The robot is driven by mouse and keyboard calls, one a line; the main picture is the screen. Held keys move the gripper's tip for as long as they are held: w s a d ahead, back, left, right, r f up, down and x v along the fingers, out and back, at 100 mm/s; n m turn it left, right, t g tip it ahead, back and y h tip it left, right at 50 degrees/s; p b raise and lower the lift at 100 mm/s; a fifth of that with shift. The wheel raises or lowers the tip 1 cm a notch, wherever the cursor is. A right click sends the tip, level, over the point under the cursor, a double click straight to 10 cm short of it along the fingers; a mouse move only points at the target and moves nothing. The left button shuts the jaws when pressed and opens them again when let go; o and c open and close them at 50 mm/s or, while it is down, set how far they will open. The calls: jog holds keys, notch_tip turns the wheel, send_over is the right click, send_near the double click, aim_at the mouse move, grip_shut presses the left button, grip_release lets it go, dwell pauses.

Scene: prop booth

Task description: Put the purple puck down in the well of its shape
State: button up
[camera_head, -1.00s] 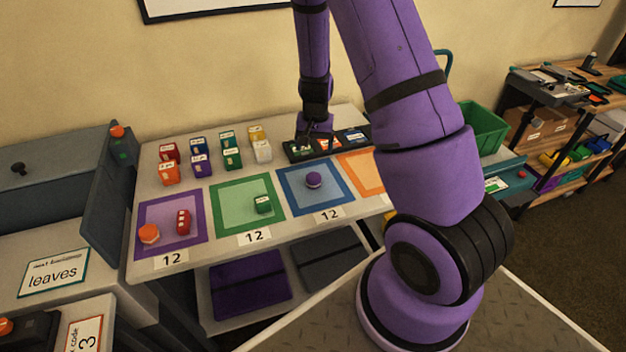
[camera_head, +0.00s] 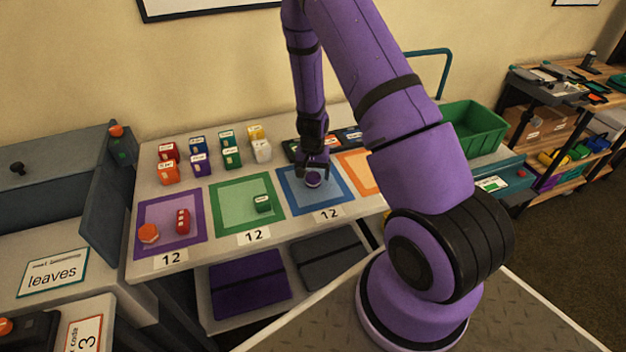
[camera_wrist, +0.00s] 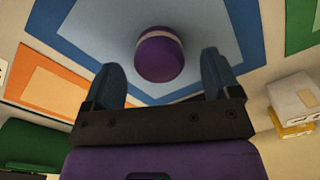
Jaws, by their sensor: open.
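The purple puck (camera_head: 313,180) sits on the blue-bordered square (camera_head: 338,199) on the table. In the wrist view the puck (camera_wrist: 159,55) is round with a pale band and lies ahead of my fingers, roughly centred between them. My gripper (camera_head: 313,170) is over the blue square, close to the puck. In the wrist view its two blue-grey fingers (camera_wrist: 162,72) are spread apart with nothing held. The dark tray (camera_head: 291,147) at the back of the table carries pale, orange and blue patches; my arm hides part of it, and I cannot make out its well shapes.
A green-bordered square (camera_head: 232,213) holds a green block (camera_head: 262,203). A purple-bordered square (camera_head: 162,238) holds a red block (camera_head: 183,221) and an orange piece (camera_head: 148,233). Several coloured blocks stand at the back left. A green bin (camera_head: 472,128) is at right.

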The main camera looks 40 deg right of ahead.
jog(key=shift+f, duration=0.8)
jog(key=c, duration=1.1)
jog(key=shift+r, duration=0.2)
